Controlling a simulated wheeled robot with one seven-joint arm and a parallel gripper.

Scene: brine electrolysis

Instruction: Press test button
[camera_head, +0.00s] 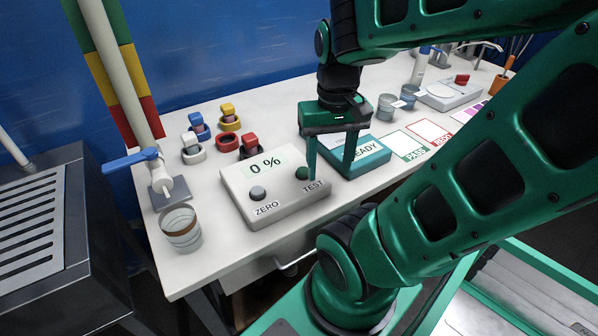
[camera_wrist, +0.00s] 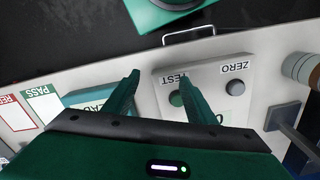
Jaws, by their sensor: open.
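The test device (camera_head: 282,207) is a pale box on the white table with a "0 %" display. Its green button (camera_head: 302,173) marked TEST is on the right and its grey ZERO button (camera_head: 257,193) is on the left. My gripper (camera_head: 331,177) is open and empty, with its fingers pointing down. One finger is just right of the TEST button; the other is in front of the teal READY box (camera_head: 368,158). In the wrist view, the TEST button (camera_wrist: 176,99) shows beside one finger of my gripper (camera_wrist: 159,82). Whether the finger touches the device cannot be told.
A striped cup (camera_head: 181,230) stands at the front left below a pipe with a blue valve handle (camera_head: 130,160). Several coloured connectors (camera_head: 228,118) lie behind the device. PASS (camera_head: 406,146) and RED-bordered (camera_head: 430,131) cards lie to the right. A drawer handle (camera_wrist: 189,33) is below the table edge.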

